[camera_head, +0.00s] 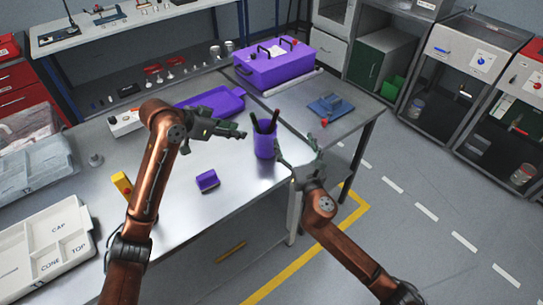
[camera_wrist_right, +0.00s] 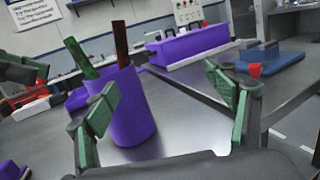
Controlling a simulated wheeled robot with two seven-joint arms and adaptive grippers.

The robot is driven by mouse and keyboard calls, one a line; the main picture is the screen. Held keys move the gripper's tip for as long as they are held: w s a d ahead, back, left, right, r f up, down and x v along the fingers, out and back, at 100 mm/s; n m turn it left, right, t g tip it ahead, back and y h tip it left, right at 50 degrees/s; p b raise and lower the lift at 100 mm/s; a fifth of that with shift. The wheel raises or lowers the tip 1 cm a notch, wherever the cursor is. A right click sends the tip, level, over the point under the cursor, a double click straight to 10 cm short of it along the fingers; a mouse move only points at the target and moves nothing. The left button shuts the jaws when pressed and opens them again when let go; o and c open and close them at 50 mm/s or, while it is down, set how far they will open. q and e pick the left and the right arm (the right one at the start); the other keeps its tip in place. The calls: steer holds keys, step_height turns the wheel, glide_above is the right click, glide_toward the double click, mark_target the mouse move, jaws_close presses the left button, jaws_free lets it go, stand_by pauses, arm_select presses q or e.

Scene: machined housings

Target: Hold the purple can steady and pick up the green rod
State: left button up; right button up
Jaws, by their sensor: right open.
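The purple can (camera_head: 265,144) stands upright on the metal table; it also shows in the right wrist view (camera_wrist_right: 133,115). Two rods lean out of its top: the green rod (camera_wrist_right: 80,57) on the left and a dark red rod (camera_wrist_right: 120,42) on the right, in the right wrist view. My left gripper (camera_head: 243,132) is just left of the can, apart from it; its jaw opening is unclear. My right gripper (camera_head: 298,147) is open and empty to the right of the can. In the right wrist view its left finger overlaps the can; contact cannot be told.
A small purple block (camera_head: 207,180) lies in front of the can. A purple tray (camera_head: 212,102) and a purple toolbox (camera_head: 272,64) are behind. A blue fixture (camera_head: 330,105) sits at the right. A white compartment tray (camera_head: 45,235) is at far left. The table's middle is mostly clear.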

mark_target(268, 148)
steer(key=shift+n+g+y, duration=0.3)
steer(key=shift+n+g, duration=0.1)
steer(key=shift+g, duration=0.3)
steer(key=a+f, duration=0.1)
steer(key=a, duration=0.1)
steer(key=s+a+f, duration=0.1)
steer(key=a+f, duration=0.1)
steer(key=a, duration=0.1)
steer(key=a+f, duration=0.1)
steer(key=a, duration=0.1)
steer(key=shift+s+a+f, duration=0.25)
steer(key=shift+s+f, duration=0.05)
steer(key=shift+f, duration=0.05)
steer(key=shift+w+a+f, duration=0.1)
steer(key=shift+w+a, duration=0.1)
steer(key=shift+x, duration=3.6)
steer(key=shift+c, duration=0.3)
